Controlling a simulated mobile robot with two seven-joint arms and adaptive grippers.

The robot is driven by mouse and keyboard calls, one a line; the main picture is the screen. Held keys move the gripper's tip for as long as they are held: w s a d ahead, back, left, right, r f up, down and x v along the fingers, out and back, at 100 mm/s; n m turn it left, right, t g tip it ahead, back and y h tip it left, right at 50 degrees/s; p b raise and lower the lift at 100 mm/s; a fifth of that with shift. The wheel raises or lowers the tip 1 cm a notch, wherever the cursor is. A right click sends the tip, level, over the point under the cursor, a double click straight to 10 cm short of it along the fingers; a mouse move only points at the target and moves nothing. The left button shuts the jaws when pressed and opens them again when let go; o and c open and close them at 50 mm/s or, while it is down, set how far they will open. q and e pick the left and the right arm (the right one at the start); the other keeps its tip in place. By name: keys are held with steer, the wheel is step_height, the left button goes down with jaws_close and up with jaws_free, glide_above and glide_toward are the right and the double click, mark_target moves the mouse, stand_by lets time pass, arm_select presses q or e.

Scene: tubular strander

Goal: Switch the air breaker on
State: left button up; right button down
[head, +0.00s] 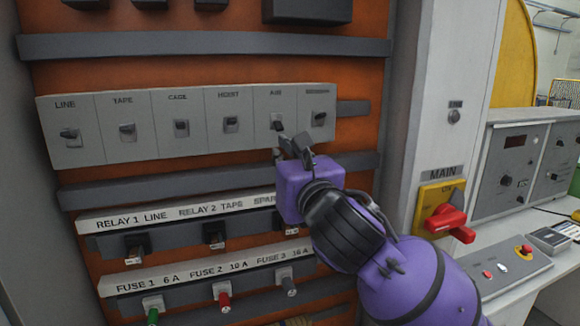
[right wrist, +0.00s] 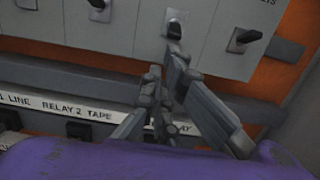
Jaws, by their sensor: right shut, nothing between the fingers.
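The air breaker (head: 277,103) is the fifth grey panel in a row, under the label AIR. Its small dark toggle (head: 277,126) sits low in its slot and seems to point down; it also shows in the right wrist view (right wrist: 174,26). My right gripper (head: 288,144) is shut and empty, its fingertips just below the toggle. In the right wrist view the fingers (right wrist: 166,70) reach up close under the toggle; I cannot tell whether they touch it. My left gripper is not in view.
The hoist toggle (head: 230,123) and the last breaker's toggle (head: 319,118) flank the air breaker. A grey rail (head: 130,188) and a relay row (head: 130,218) lie below. The red main switch (head: 446,222) is on the pillar at right.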

mark_target(279, 126)
steer(key=shift+x, duration=0.8)
steer(key=shift+s+d+r+g, duration=0.2)
steer(key=shift+s+r+g, duration=0.25)
steer(key=shift+g, duration=0.25)
steer(key=shift+h, duration=0.3)
steer(key=r+g, duration=0.1)
steer(key=g, duration=0.1)
steer(key=s+r+g+h, duration=0.1)
steer(key=g, duration=0.1)
steer(key=shift+s+d, duration=0.2)
steer(key=shift+d, duration=0.05)
steer(key=shift+r, duration=0.15)
steer(key=shift+r, duration=0.8)
